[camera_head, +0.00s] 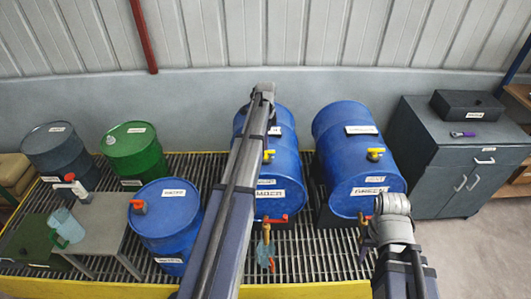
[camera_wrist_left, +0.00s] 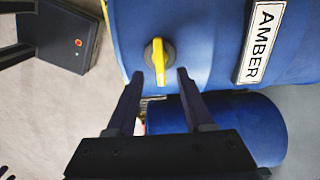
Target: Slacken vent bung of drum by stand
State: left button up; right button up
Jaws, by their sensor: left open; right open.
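A blue drum (camera_head: 283,123) lies on its side in the middle of the head view, partly hidden by my left arm. Its yellow vent bung (camera_head: 269,156) shows beside the arm. In the left wrist view the bung (camera_wrist_left: 158,54) has a long yellow handle, and a label (camera_wrist_left: 260,40) beside it reads AMBER. My left gripper (camera_wrist_left: 157,76) is open, its fingers on either side of the handle with gaps; it is hidden in the head view. My right arm is at lower right; its gripper is not visible. A second lying blue drum (camera_head: 345,135) has a yellow bung (camera_head: 376,154).
An upright blue drum (camera_head: 165,225) with a red bung (camera_head: 139,206) stands beside a grey stand (camera_head: 105,215) holding a jug (camera_head: 68,225). Dark (camera_head: 55,150) and green (camera_head: 135,155) drums stand behind. Red taps (camera_head: 276,219) project below the lying drums. A cabinet (camera_head: 445,160) is at right.

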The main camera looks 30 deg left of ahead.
aim_at(266, 154)
pick_arm(q)
notch_tip(266, 154, down, 5)
jog(key=b, duration=0.4)
jog(key=shift+c, duration=0.4)
grip_shut()
